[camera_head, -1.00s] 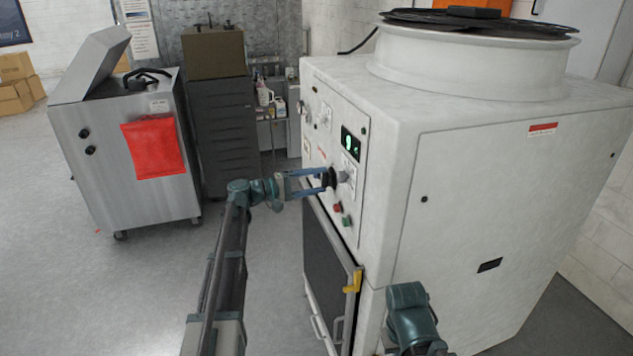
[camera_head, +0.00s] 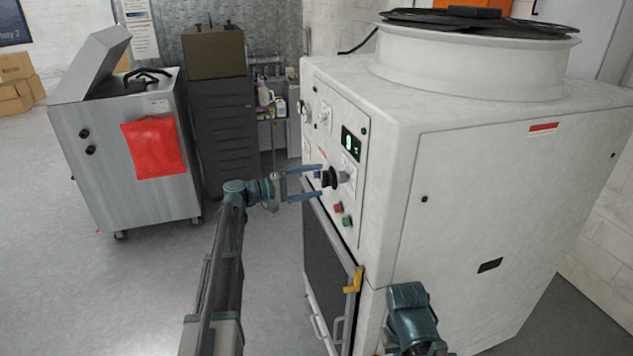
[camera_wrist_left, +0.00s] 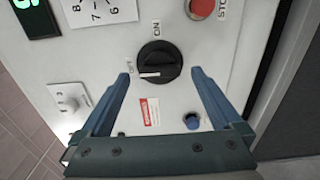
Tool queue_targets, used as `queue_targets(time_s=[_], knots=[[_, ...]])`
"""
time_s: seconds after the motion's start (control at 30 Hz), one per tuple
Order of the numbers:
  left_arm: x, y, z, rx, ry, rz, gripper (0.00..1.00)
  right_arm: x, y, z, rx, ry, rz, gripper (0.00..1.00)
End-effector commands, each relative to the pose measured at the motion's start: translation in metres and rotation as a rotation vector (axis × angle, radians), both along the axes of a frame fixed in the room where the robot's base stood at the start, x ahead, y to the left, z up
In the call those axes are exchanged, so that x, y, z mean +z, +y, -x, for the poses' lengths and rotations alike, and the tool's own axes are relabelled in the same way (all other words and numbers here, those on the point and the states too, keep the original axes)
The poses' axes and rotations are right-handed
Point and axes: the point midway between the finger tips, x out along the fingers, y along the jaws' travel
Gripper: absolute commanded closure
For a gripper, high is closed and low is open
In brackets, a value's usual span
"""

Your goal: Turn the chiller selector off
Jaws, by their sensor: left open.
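The chiller selector is a black round knob (camera_head: 330,177) on the control panel of the white chiller. In the left wrist view the selector (camera_wrist_left: 160,62) has a ridge with a white mark at the left, beside the OFF label (camera_wrist_left: 130,69). The ON label (camera_wrist_left: 156,25) is above it. My left gripper (camera_head: 320,181) is open and empty, its fingertips just in front of the knob. In the left wrist view the fingers (camera_wrist_left: 160,75) are on either side of the knob, apart from it. My right gripper is out of view.
The white chiller cabinet (camera_head: 500,210) fills the right. A red stop button (camera_wrist_left: 201,8) and a blue button (camera_wrist_left: 192,121) are near the selector. A yellow latch (camera_head: 353,281) is below the panel. A steel washer (camera_head: 115,195) stands at left, with open floor between.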

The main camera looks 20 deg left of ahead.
Motion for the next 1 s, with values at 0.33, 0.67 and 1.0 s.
queue_targets(time_s=[0.33, 0.67, 1.0], knots=[[0.0, 0.063, 0.043, 0.004, 0.0, 0.0, 0.01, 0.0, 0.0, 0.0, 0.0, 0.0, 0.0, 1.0], [0.0, 0.1, 0.067, 0.002, 0.001, 0.001, 0.01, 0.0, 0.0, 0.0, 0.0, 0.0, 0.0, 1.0], [0.0, 0.104, 0.071, 0.0, 0.001, 0.001, 0.01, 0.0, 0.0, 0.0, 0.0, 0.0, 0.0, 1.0]])
